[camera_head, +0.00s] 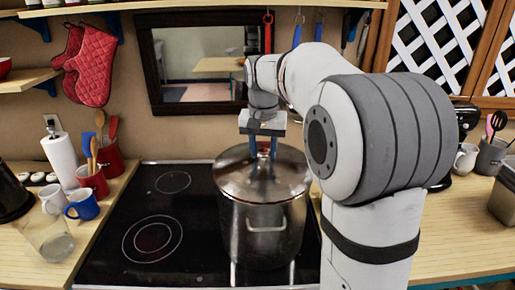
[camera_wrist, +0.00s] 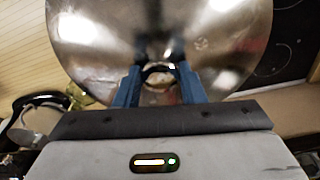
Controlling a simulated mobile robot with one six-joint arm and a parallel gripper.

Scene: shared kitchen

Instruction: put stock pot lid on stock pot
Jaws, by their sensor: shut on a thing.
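The stock pot (camera_head: 262,232) is a tall steel pot standing on the black cooktop. The stock pot lid (camera_head: 240,181) is a round shiny lid at the top of the pot, roughly level over its mouth. I cannot tell whether it rests on the rim all round. My gripper (camera_head: 263,173) points down from above, its blue fingers shut on the lid's handle at the centre. In the wrist view the lid (camera_wrist: 215,45) fills the upper middle, and my gripper (camera_wrist: 160,88) has a finger on each side of the handle. The pot's inside is hidden.
The cooktop (camera_head: 122,215) is clear left of the pot. Mugs, such as a blue mug (camera_head: 84,205), red utensil holders (camera_head: 94,184), a glass (camera_head: 52,240) and a paper towel roll (camera_head: 62,158) stand on the left counter. My arm hides part of the right counter.

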